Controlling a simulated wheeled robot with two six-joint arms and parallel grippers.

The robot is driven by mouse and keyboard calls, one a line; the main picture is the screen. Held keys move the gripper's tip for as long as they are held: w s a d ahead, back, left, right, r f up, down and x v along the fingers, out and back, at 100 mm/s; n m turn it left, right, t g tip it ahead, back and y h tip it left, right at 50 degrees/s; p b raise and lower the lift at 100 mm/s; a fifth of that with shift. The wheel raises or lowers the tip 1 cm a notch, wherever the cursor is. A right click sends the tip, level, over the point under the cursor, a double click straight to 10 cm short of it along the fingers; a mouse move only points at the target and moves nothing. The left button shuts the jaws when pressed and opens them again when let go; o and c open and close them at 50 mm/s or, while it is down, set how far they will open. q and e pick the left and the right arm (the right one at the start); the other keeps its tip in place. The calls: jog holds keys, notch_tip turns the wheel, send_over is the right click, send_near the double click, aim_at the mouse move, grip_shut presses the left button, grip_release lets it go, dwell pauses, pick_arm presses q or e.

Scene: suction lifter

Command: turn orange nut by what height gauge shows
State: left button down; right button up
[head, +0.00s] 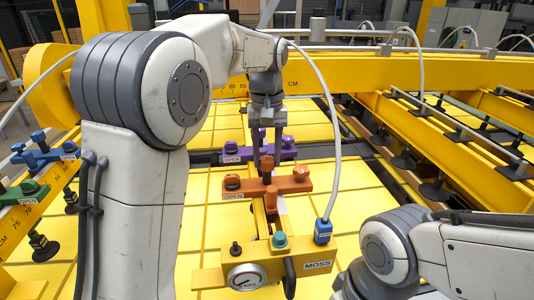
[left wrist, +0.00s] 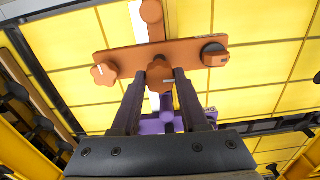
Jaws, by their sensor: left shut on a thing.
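An orange crossbar (head: 250,189) lies on a yellow arm above the yellow panels, with an OPEN label at its left end. The upright orange nut (head: 267,166) stands at its middle. My left gripper (head: 267,158) comes down from above, shut on this nut. In the left wrist view the fingertips (left wrist: 161,78) close on both sides of the orange nut (left wrist: 160,73), which has a pale pointer mark. The crossbar (left wrist: 130,60) also carries a lobed knob (left wrist: 104,74) and a dark-sided knob (left wrist: 214,54). I cannot make out a height gauge reading. My right gripper is out of view.
A yellow MOSS box (head: 300,257) with a round KPA dial (head: 246,277), a teal knob (head: 279,240) and a blue hose fitting (head: 322,231) stands in front. A purple crossbar (head: 243,154) lies behind. Blue (head: 45,156) and green (head: 27,192) bars sit left.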

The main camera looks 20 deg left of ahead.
aim_at(266, 159)
pick_arm(q)
jog(key=shift+w+r+n, duration=0.1)
jog(key=shift+n, duration=0.2)
jog(key=shift+c, duration=2.1)
grip_release()
jog(key=shift+r, duration=0.35)
notch_tip(266, 159, up, 10)
jog(key=shift+f+b, duration=0.15)
jog(key=shift+b, duration=0.2)
